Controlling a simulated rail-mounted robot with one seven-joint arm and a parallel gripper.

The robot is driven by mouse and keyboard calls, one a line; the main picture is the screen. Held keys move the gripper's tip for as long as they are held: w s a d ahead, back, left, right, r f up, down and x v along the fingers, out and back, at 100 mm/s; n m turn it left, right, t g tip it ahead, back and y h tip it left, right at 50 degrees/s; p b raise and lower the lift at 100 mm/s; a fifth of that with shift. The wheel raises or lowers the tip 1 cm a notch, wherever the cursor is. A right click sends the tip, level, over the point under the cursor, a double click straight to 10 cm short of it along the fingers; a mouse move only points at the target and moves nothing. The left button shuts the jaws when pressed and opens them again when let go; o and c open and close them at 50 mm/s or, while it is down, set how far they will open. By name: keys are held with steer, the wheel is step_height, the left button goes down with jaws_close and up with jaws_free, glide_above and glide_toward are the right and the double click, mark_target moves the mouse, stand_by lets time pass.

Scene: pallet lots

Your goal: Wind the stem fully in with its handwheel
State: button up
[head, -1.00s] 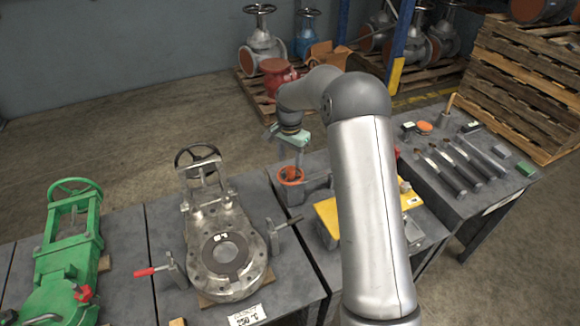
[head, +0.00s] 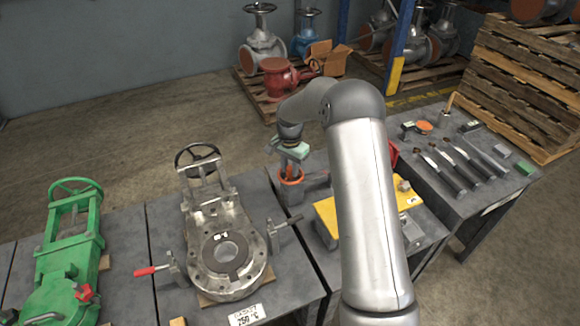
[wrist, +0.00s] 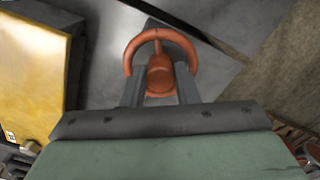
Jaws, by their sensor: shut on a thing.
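An orange handwheel (head: 291,175) with a rounded hub sits on a grey block (head: 289,192) on the bench. In the wrist view the same handwheel (wrist: 160,55) shows beyond my gripper's housing. My gripper (head: 291,168) points down over it. In the wrist view its two dark fingers (wrist: 158,92) reach to the wheel, one on each side of the hub, and are shut on the handwheel. The exact contact is partly hidden. The stem itself is not clearly visible.
A grey valve (head: 226,250) with a black handwheel lies on the middle bench, and a green valve (head: 65,255) lies at the left. A yellow plate (head: 325,215) is just right of my gripper. Several tools lie on the right bench (head: 475,205).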

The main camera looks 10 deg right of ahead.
steer(key=shift+n, duration=0.3)
steer(key=n+b, duration=0.1)
steer(key=n, duration=0.3)
steer(key=shift+n, duration=0.4)
steer(key=n, duration=0.5)
steer(key=shift+d+b, duration=0.15)
steer(key=shift+b, duration=0.25)
steer(key=n, duration=0.5)
steer(key=shift+n, duration=0.4)
steer(key=n, duration=0.5)
steer(key=shift+d+r, duration=0.1)
steer(key=n+p, duration=0.1)
steer(key=n, duration=0.4)
steer(key=shift+w+n, duration=0.15)
steer(key=shift+n, duration=0.25)
steer(key=n+p, duration=0.1)
steer(key=n, duration=0.4)
steer(key=shift+w+n+p, duration=0.1)
steer(key=shift+n+p, duration=0.2)
steer(key=shift+p, duration=0.05)
steer(key=n+p, duration=0.1)
steer(key=n, duration=0.4)
steer(key=shift+w, duration=0.1)
steer(key=n+p, duration=0.1)
steer(key=n, duration=0.4)
